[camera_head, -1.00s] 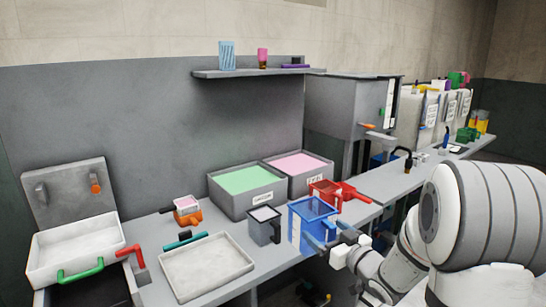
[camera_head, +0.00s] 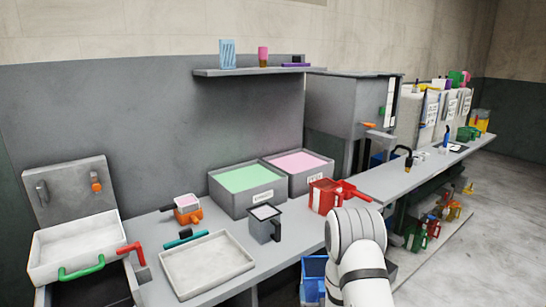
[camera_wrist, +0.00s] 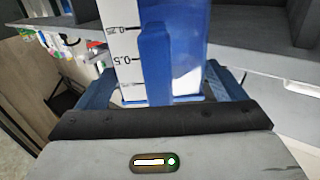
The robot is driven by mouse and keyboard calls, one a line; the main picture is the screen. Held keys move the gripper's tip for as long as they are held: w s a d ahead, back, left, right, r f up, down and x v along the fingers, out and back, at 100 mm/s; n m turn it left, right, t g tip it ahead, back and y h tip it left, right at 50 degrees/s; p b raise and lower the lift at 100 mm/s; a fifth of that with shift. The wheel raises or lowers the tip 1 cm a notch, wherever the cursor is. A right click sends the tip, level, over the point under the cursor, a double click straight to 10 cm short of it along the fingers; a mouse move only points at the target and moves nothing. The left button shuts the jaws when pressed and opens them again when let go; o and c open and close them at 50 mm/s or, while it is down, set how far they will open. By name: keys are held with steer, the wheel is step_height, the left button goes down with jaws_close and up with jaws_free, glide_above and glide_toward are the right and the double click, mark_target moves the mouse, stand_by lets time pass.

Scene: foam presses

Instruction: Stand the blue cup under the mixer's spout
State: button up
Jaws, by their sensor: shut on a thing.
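The blue cup (camera_head: 312,272) shows low in the head view, in front of the bench edge and partly hidden by my arm. In the wrist view the blue cup (camera_wrist: 184,45) fills the top middle, with a white scale strip and a blue handle facing me. My gripper (camera_wrist: 160,88) is shut on it, with a blue finger on each side of the handle. In the head view my gripper is hidden. A tall grey machine (camera_head: 345,105) with an orange part stands at the back; it may be the mixer, but I cannot make out a spout clearly.
A grey cup (camera_head: 264,224), a red cup (camera_head: 325,196) and a shallow white tray (camera_head: 205,262) stand on the bench. Behind them are bins of green (camera_head: 245,203) and pink (camera_head: 300,185) material. Open floor (camera_head: 480,220) lies at the right.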

steer(key=shift+f, duration=0.5)
steer(key=shift+s+r+b, duration=0.1)
steer(key=shift+s+b, duration=0.2)
steer(key=s+r, duration=0.1)
steer(key=s, duration=0.1)
steer(key=s+r, duration=0.1)
steer(key=s, duration=0.1)
steer(key=shift+s+r, duration=0.1)
steer(key=shift+r, duration=0.05)
